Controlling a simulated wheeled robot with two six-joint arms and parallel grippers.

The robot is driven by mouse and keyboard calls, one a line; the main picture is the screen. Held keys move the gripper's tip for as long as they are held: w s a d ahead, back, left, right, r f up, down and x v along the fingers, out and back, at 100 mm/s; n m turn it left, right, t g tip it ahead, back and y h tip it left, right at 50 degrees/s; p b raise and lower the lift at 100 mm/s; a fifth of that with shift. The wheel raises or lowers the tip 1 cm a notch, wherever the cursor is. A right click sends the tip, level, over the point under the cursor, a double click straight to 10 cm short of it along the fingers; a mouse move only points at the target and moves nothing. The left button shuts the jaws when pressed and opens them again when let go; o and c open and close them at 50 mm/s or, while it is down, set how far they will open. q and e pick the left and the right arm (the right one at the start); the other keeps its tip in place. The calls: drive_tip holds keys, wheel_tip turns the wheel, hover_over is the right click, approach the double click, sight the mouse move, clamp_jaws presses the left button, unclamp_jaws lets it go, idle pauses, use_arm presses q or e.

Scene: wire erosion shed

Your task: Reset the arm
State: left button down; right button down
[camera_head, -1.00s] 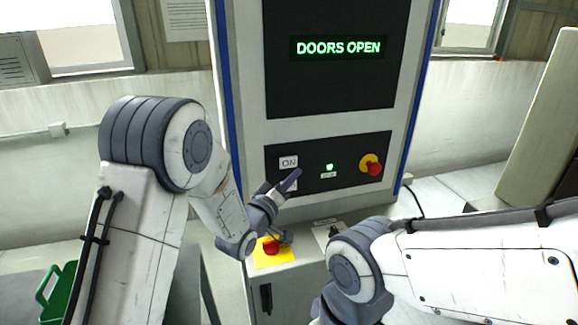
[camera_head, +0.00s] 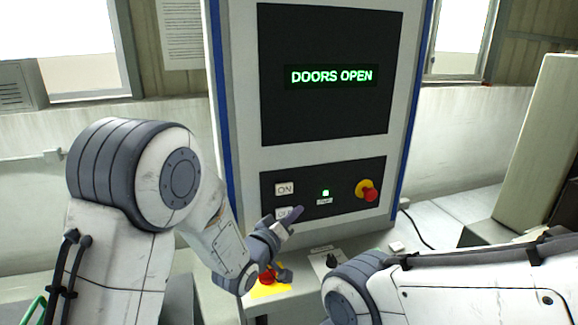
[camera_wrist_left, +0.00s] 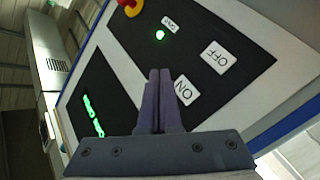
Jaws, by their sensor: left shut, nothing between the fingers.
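My left gripper (camera_head: 292,217) is shut and empty in front of the control panel (camera_head: 340,205) of the machine. In the head view its tip overlaps the OFF button (camera_head: 283,212), just below the ON button (camera_head: 285,189). In the left wrist view the shut fingers (camera_wrist_left: 160,80) point at the panel, beside the ON button (camera_wrist_left: 186,91); the OFF button (camera_wrist_left: 215,57) is clear there. I cannot tell whether the fingers touch the panel. My right arm comes in from the right; its gripper is out of view.
The screen (camera_head: 331,76) reads DOORS OPEN. A green light (camera_head: 326,192) is lit on the panel. A red and yellow knob (camera_head: 368,190) is at the panel's right. A red button (camera_head: 267,276) on a yellow plate sits on the ledge below my left gripper. A black knob (camera_head: 332,261) is beside it.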

use_arm(q)
drive_tip(key=s+a+f+m+g+y, duration=0.1)
drive_tip(key=s+g, duration=0.4)
drive_tip(key=s, duration=0.7)
drive_tip(key=s+a+f+m+g+y+b, duration=0.1)
drive_tip(key=s+a+f+m+g+y, duration=0.1)
drive_tip(key=s, duration=1)
drive_tip(key=s+a+f+m+g+y+b, duration=0.1)
drive_tip(key=s+a+f+m+g+y, duration=0.1)
drive_tip(key=s+f+m+g+y, duration=0.2)
drive_tip(key=s+f+m+g, duration=0.1)
drive_tip(key=s+m+g, duration=0.2)
drive_tip(key=s, duration=0.5)
drive_tip(key=shift+s+m+g, duration=0.25)
drive_tip(key=shift+m+g, duration=0.05)
drive_tip(key=shift+g, duration=0.4)
